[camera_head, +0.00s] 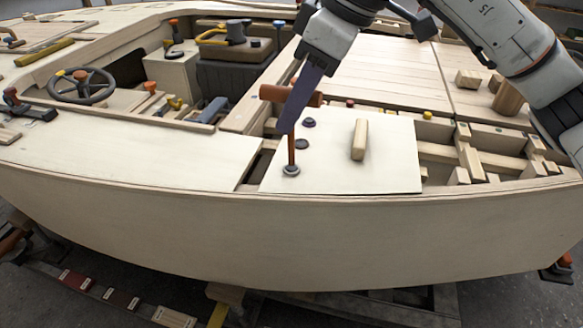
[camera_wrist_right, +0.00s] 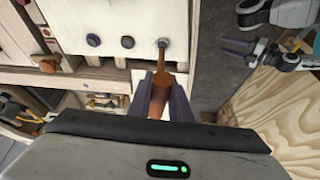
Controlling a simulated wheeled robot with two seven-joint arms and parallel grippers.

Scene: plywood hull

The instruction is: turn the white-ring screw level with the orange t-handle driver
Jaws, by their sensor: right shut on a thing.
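The orange t-handle driver (camera_head: 291,150) stands nearly upright, its crossbar at the top and its shaft pointing down. Its tip is at the white-ring screw (camera_head: 291,170), near the front edge of the pale panel (camera_head: 390,165). My right gripper (camera_head: 287,128) is shut on the driver's handle. In the right wrist view the driver (camera_wrist_right: 158,98) lies between its two dark fingers, and its shaft reaches the screw (camera_wrist_right: 163,43). The tip's exact seating is hidden. My left gripper (camera_wrist_right: 238,48) shows only in the right wrist view, off to the side, with its fingers apart and empty.
Two dark screws (camera_head: 309,122) (camera_head: 302,144) sit behind the white-ring screw. A wooden block (camera_head: 360,140) lies on the panel to the right. Open framed compartments (camera_head: 445,152) are right of it. A steering wheel (camera_head: 82,86) is at far left.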

